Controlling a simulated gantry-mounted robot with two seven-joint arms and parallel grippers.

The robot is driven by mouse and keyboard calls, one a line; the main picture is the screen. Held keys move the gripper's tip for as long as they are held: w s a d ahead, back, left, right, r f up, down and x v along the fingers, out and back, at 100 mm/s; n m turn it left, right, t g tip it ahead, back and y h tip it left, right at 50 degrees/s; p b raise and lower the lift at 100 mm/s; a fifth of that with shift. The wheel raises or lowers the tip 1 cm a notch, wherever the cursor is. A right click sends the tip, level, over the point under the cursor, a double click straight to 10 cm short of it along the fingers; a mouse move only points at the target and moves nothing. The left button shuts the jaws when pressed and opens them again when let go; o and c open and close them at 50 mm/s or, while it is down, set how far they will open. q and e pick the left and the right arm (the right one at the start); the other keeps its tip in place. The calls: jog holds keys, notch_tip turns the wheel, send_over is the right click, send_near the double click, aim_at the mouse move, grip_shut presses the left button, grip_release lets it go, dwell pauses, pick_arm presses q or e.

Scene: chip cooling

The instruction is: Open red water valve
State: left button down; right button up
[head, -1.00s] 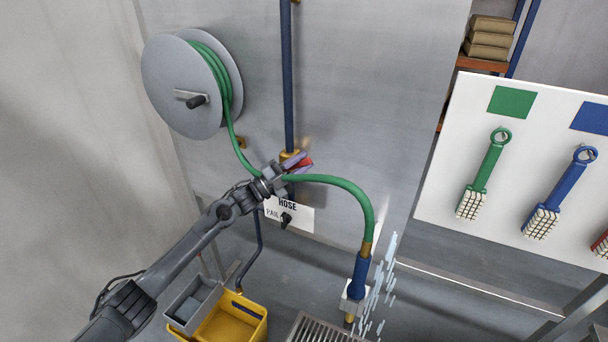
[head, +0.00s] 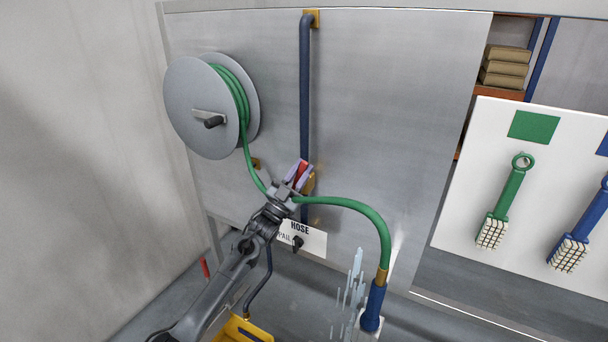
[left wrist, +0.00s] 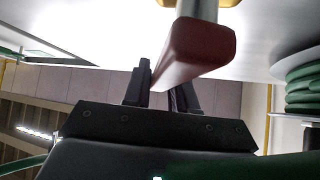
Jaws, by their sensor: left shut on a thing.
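The red valve handle (head: 303,172) is on the blue vertical pipe (head: 305,90) by a brass valve body (head: 310,184), which is partly hidden. My left gripper (head: 299,171) is shut on the red handle, with one finger on each side. In the left wrist view, the red handle (left wrist: 198,48) reaches down between the dark fingertips of the left gripper (left wrist: 163,88). The green hose (head: 345,203) passes just right of the gripper. My right gripper is not in view.
A hose reel (head: 205,110) is on the wall at left. A HOSE/PAIL sign (head: 314,241) with a black knob (head: 297,243) is below the handle. Water streaks (head: 356,275) show beside the blue nozzle (head: 373,305). A yellow bucket (head: 240,331) is below. Brushes hang on a white board (head: 470,170).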

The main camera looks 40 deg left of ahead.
pick_arm(q)
jog(key=shift+a, duration=0.1)
dwell(0.3)
jog(key=c, duration=1)
grip_release()
jog(key=b+v, duration=0.1)
jog(key=v, duration=0.9)
jog(key=shift+s+f, duration=0.25)
jog(key=shift+s, duration=0.05)
